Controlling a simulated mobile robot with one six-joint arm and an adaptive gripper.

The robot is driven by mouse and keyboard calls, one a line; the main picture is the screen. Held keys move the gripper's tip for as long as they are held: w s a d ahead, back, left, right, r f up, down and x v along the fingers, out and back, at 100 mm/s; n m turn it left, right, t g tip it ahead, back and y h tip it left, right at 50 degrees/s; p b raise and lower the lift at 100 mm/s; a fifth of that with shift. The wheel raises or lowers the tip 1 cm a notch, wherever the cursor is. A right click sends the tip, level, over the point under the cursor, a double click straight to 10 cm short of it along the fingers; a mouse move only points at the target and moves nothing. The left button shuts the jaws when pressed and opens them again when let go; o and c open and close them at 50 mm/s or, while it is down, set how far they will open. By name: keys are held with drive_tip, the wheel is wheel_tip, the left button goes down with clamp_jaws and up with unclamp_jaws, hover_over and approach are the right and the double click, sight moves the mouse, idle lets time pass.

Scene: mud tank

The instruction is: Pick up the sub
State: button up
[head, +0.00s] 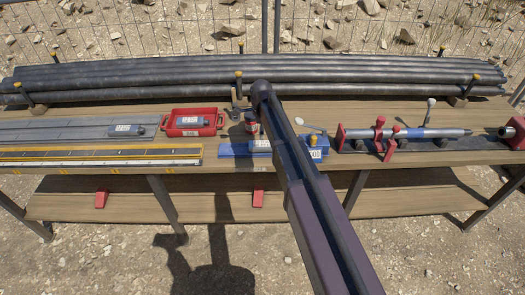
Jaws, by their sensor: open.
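Several short grey cylinders with white labels could be the sub; I cannot tell which. One (127,130) lies on the grey mat at the left. Another (190,121) lies in a red tray (221,122). A third (260,147) lies on a blue holder (231,151) just left of my arm. My gripper (236,111) appears small and dark at the far end of my arm, between the red tray and a red-and-white can (251,124). It looks open and empty, pointing down. Its fingertips are too small to make out clearly.
Long dark pipes (130,75) lie along the back of the bench (225,174), between yellow-capped posts. A blue box (314,147) sits right of my arm. Red stands (380,135) hold a long grey-blue tool (432,132) at the right. A yellow-edged rule (100,155) lies at the front left.

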sight(263, 144)
drive_tip(key=shift+w+f+b, duration=0.15)
drive_tip(key=shift+f+b, duration=1.55)
drive_tip(key=shift+f, duration=0.35)
drive_tip(key=shift+w+d+f+b, duration=0.1)
drive_tip(key=shift+f+b, duration=1.2)
drive_tip(key=shift+w+d+f+b, duration=0.1)
drive_tip(key=shift+f+b, duration=1.2)
drive_tip(key=shift+c, duration=0.2)
drive_tip(key=c, duration=1.2)
drive_tip(key=shift+o, duration=0.2)
drive_tip(key=shift+r, duration=0.2)
wheel_tip(263, 144, up, 3)
drive_tip(key=p, duration=0.3)
drive_tip(key=shift+r+p, duration=0.15)
drive_tip(key=shift+p, duration=0.2)
drive_tip(key=s+d+r+p, duration=0.1)
drive_tip(key=s+d, duration=0.3)
drive_tip(key=s, duration=1.1)
drive_tip(key=shift+s+r, duration=0.2)
drive_tip(key=shift+s, duration=0.05)
